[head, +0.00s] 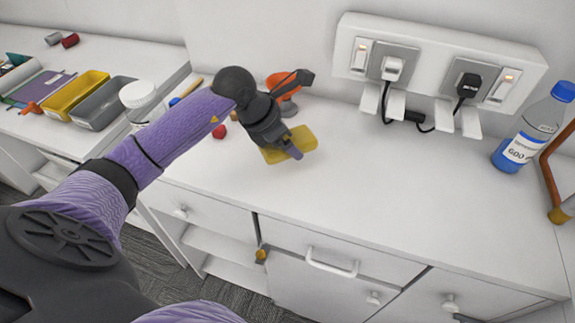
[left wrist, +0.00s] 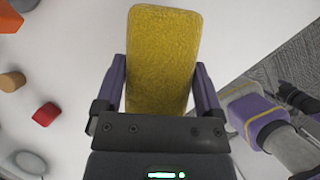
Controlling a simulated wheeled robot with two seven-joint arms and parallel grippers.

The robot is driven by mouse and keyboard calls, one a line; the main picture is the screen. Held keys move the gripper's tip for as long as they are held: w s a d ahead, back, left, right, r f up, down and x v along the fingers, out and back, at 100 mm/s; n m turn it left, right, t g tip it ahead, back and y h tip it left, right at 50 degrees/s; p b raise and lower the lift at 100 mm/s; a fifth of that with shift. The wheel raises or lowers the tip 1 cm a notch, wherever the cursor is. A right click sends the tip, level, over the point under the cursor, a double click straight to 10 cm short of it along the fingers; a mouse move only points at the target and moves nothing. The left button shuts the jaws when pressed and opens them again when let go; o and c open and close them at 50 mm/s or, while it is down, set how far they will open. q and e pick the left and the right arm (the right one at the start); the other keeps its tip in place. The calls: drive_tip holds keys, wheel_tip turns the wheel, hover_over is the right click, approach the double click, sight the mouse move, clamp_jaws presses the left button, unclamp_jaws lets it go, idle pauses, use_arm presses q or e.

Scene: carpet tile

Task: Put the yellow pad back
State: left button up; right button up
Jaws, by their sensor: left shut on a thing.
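The yellow pad (head: 302,138) is a rectangular, rough-surfaced block above the white counter, near its back left part. My left gripper (head: 285,149) is shut on it. In the left wrist view the pad (left wrist: 161,55) sits between the two purple fingers (left wrist: 161,88), its long side pointing away from the palm. The gripper hides part of the pad in the head view. I cannot tell whether the pad touches the counter.
An orange object (head: 281,85) and a red piece (head: 219,132) are near my left gripper. A power strip (head: 437,62) with plugs is behind; a blue bottle (head: 530,128) stands right. Yellow (head: 75,96) and grey (head: 103,104) trays are left. The counter's middle is clear.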

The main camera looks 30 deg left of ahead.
sight(294, 168)
use_arm(q)
wheel_tip(294, 168, down, 7)
drive_tip(key=shift+r+b, duration=0.2)
drive_tip(key=shift+b, duration=0.3)
drive_tip(key=o, duration=0.8)
drive_tip(key=shift+r, duration=0.25)
drive_tip(key=p+v, duration=0.2)
drive_tip(key=v, duration=0.9)
drive_tip(key=shift+s+a+r, duration=0.15)
drive_tip(key=shift+s+r, duration=0.05)
drive_tip(key=shift+r, duration=0.05)
